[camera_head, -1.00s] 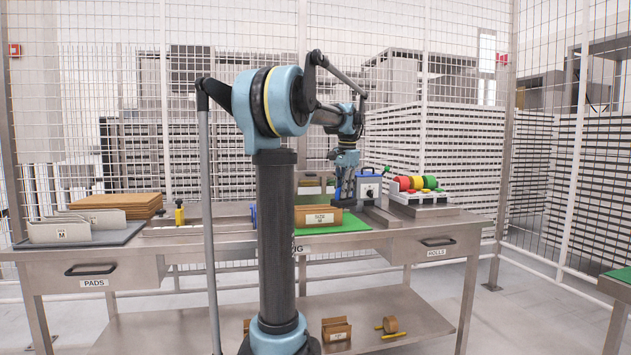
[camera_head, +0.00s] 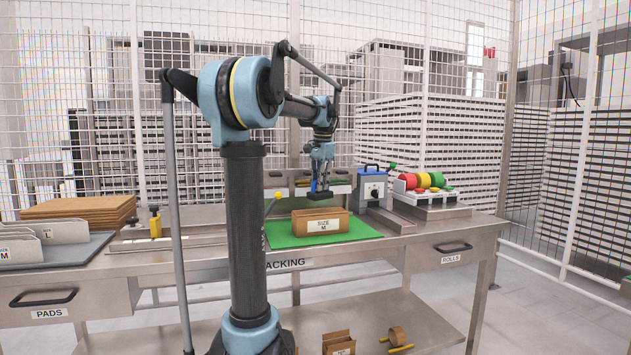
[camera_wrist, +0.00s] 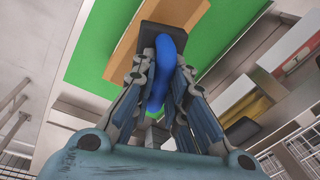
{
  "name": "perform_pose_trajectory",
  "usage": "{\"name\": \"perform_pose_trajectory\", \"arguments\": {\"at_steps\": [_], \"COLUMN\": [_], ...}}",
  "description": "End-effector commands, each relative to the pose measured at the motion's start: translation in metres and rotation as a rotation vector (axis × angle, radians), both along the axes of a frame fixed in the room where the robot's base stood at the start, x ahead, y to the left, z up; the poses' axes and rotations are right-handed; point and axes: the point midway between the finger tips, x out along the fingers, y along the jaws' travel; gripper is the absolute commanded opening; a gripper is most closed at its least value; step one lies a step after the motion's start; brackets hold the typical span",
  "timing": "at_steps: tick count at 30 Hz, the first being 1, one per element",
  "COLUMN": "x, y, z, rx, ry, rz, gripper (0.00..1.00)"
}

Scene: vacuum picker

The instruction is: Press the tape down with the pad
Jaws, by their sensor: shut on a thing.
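My gripper (camera_head: 321,168) is shut on the blue handle (camera_wrist: 163,70) of a pad. The pad's dark block (camera_wrist: 170,38) also shows in the head view (camera_head: 319,197), just above the rear of a brown box (camera_head: 320,222). I cannot tell whether the pad touches the box. The box is labelled SIZE M and sits on a green mat (camera_head: 362,228). In the wrist view, part of the box (camera_wrist: 125,50) lies beyond the pad. I cannot make out the tape on the box; the pad hides part of the top.
A blue-and-grey device (camera_head: 373,186) stands right of the mat, beside a dispenser with red, yellow and green rolls (camera_head: 422,181). Flat brown cardboard (camera_head: 80,208) is stacked at the left. A small yellow-and-black tool (camera_head: 155,224) stands nearby.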

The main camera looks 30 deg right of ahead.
Motion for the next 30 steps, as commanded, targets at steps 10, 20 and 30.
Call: {"name": "perform_pose_trajectory", "arguments": {"at_steps": [10, 20, 30], "x": [-0.002, -0.002, -0.002], "y": [-0.002, 0.0, 0.0], "z": [0.007, 0.007, -0.014], "rx": [-0.001, -0.003, -0.003], "ry": [0.004, 0.008, 0.009], "rz": [-0.004, -0.005, -0.004], "gripper": [0.0, 0.0, 0.0]}}
